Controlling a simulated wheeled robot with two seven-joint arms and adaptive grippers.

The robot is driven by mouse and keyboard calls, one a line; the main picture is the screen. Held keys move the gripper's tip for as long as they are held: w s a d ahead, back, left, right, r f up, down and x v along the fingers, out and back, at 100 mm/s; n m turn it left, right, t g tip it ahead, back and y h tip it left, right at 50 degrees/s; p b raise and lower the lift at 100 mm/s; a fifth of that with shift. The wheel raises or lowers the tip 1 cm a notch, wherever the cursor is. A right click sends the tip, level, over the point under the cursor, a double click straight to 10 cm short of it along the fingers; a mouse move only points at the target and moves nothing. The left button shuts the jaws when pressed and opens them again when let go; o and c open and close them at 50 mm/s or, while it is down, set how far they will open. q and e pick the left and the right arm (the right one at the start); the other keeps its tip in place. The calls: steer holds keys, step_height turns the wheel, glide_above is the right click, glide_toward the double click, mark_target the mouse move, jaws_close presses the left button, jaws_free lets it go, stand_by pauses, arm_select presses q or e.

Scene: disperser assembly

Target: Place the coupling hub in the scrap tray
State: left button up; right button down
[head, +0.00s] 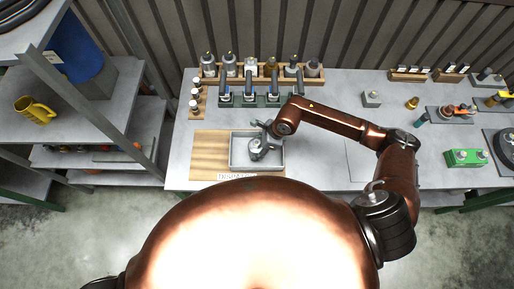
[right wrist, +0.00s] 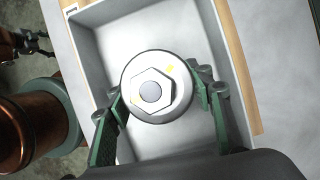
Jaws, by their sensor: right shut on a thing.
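The coupling hub (right wrist: 150,92) is a round, pale metal piece with a hexagonal centre and small yellow marks. My right gripper (right wrist: 155,100) is shut on it, with green-padded fingers at either side. Both are over the grey, low-walled tray (right wrist: 84,62), which also shows in the head view (head: 283,160). Whether the hub touches the tray floor I cannot tell. In the head view my right gripper (head: 258,150) hides most of the hub. A dark gripper-like part, probably my left gripper (right wrist: 38,43), shows at the right wrist view's upper left; its jaws are unclear.
A green box (head: 466,157) is far right. The table right of the tray is mostly clear.

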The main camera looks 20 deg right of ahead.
steer(key=shift+w, duration=0.1)
steer(key=c, duration=1)
jaws_free()
steer(key=shift+f, duration=0.1)
steer(key=shift+o, duration=0.2)
steer(key=v, duration=1.2)
steer(key=shift+b, duration=0.4)
steer(key=shift+a, duration=0.1)
